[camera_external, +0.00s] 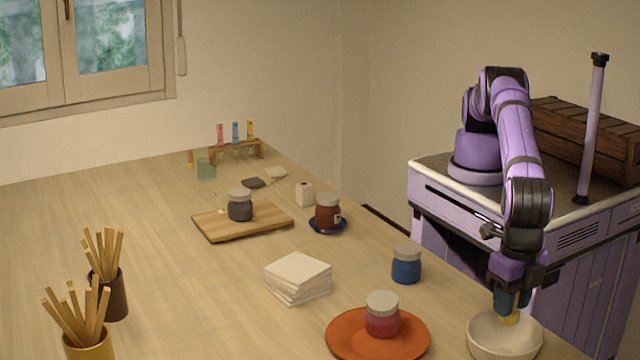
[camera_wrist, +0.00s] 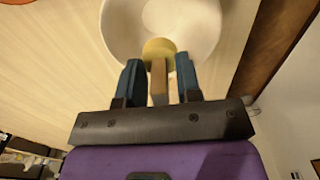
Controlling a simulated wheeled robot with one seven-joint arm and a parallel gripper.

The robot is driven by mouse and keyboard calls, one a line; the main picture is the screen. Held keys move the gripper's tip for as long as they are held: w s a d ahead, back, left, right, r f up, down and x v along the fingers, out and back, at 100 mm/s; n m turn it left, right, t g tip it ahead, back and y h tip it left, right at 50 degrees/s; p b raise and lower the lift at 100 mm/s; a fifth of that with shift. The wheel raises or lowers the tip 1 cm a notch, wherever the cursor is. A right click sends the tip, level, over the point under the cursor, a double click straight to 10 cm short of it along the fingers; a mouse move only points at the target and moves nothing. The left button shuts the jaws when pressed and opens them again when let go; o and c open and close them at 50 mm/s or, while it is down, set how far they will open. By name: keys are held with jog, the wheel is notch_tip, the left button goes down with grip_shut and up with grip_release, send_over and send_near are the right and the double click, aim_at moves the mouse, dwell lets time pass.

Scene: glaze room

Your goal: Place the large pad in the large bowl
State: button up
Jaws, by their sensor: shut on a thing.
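My gripper (camera_external: 512,298) points down over the right edge of the table, above the large bowl. Its two blue fingers (camera_wrist: 158,85) are shut on a tan, handle-like part of a yellow round-ended pad (camera_wrist: 159,48). The pad's yellow end (camera_external: 510,319) hangs at the opening of the cream-white bowl (camera_external: 488,349). In the wrist view the bowl (camera_wrist: 118,35) lies beyond the fingertips, with the pad over its near side. I cannot tell whether the pad touches the bowl.
An orange plate (camera_external: 345,343) with a red jar (camera_external: 382,320) stands left of the bowl. A blue jar (camera_external: 406,267) and a stack of white tiles (camera_external: 298,277) are behind. A dark pad (camera_external: 253,183) and a pale pad (camera_external: 276,172) lie far back. Bare table spans the left middle.

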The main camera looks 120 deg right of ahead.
aim_at(508, 321)
jog(key=shift+f, duration=2.3)
jog(key=o, duration=1)
jog(key=shift+r, duration=3.5)
